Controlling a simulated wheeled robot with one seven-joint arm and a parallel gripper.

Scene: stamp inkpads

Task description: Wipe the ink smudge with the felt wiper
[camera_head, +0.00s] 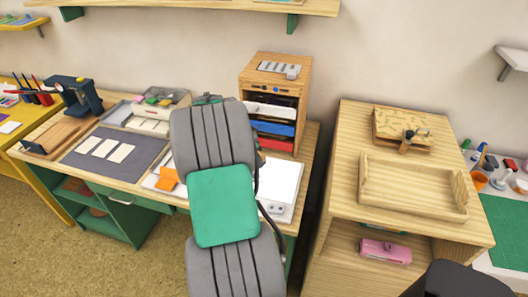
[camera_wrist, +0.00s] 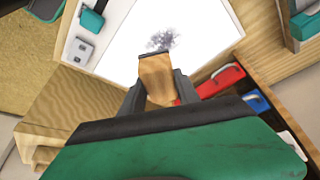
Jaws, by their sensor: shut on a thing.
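My gripper (camera_wrist: 158,88) is shut on the felt wiper (camera_wrist: 156,70), a wooden block with a dark strip along its far edge. The ink smudge (camera_wrist: 162,39) is a grey, speckled patch on a white board (camera_wrist: 110,40), just beyond the wiper's dark edge in the wrist view. I cannot tell whether the wiper touches the board. In the head view the white board (camera_head: 289,180) shows at the right end of the desk, partly behind my arm. My gripper, the wiper and the smudge are hidden there.
A wooden rack (camera_head: 274,66) with coloured trays stands close to the board; its red tray (camera_wrist: 218,83) is near my gripper in the wrist view. A grey mat (camera_head: 80,160) with white cards lies left. A wooden cabinet (camera_head: 350,140) bearing a tray stands right.

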